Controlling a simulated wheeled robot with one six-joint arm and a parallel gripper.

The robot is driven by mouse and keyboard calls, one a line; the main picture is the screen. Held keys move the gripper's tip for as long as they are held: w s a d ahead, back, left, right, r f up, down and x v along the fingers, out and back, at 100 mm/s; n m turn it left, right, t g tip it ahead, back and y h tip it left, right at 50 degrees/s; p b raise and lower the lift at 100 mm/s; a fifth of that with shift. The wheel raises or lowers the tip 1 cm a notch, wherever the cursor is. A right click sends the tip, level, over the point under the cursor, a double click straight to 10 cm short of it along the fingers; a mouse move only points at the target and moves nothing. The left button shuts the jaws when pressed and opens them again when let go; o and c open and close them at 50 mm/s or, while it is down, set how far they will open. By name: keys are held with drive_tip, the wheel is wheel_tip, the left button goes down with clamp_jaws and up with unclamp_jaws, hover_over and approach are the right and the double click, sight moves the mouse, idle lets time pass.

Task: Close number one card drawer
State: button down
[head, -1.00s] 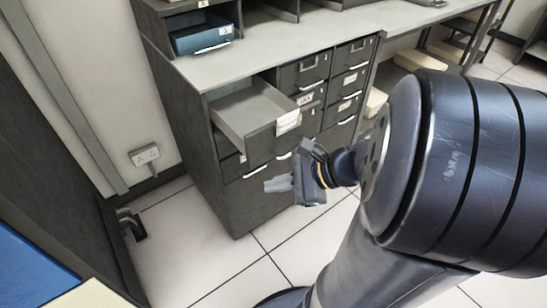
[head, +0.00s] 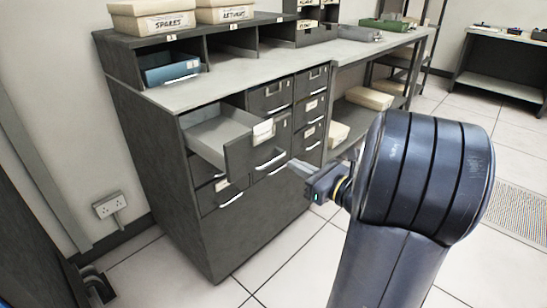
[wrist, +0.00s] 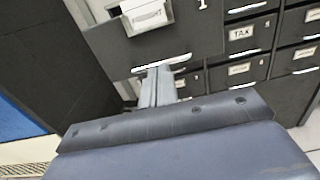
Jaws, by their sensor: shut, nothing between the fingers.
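The open card drawer (head: 258,148) sticks out from the top left of the dark cabinet (head: 165,180). It is pulled well out, with its pale inside showing and a white label holder on its front. In the wrist view the drawer front (wrist: 185,45) fills the upper middle and carries a "1" at its top right. My gripper (head: 297,166) is shut and empty, in front of and just right of the drawer front in the head view. In the wrist view my fingers (wrist: 158,85) point at the lower part of the drawer front. I cannot tell if they touch it.
Other labelled drawers (head: 270,95) in the cabinet are closed. A blue tray (head: 170,68) sits in a cubby above, with cream boxes (head: 152,22) on top. A wall socket (head: 109,205) is at left. The tiled floor (head: 290,265) in front is clear.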

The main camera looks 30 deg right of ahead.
sight(265, 149)
drive_tip(key=b+x, duration=0.1)
drive_tip(key=x, duration=0.7)
drive_tip(key=shift+w+a+b, duration=0.15)
drive_tip(key=shift+w+b, duration=0.15)
drive_tip(key=shift+b, duration=0.1)
drive_tip(key=x, duration=2)
drive_tip(key=shift+w+f, duration=0.1)
drive_tip(key=shift+w, duration=0.1)
drive_tip(key=shift+a+r, duration=0.1)
drive_tip(key=shift+r, duration=0.2)
drive_tip(key=shift+f, duration=0.1)
